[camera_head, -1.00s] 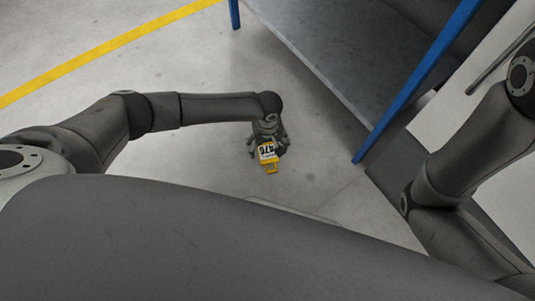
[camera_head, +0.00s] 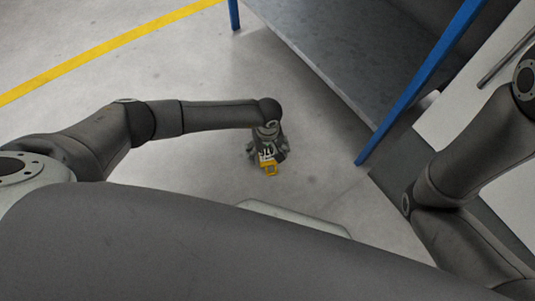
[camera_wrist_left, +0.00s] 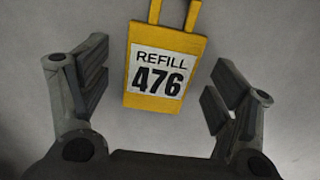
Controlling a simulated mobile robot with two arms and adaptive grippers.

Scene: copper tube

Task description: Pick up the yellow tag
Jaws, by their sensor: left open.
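The yellow tag (camera_head: 269,167) shows in the head view just below my left gripper, partly covered by it. In the left wrist view, the tag (camera_wrist_left: 165,72) is a flat yellow plate with a white label reading "REFILL 476" and a yellow loop at its top, cut off by the picture edge. My left gripper (camera_wrist_left: 158,82) is open, with one finger on each side of the tag and clear gaps to both. It also shows in the head view (camera_head: 267,151). I cannot tell how far the tag is beyond the fingertips. My right gripper is out of view.
A grey shelf (camera_head: 330,45) with blue posts (camera_head: 420,85) stands at the upper right. A yellow floor line (camera_head: 105,50) crosses the upper left. Grey floor (camera_head: 180,75) around the left gripper is clear.

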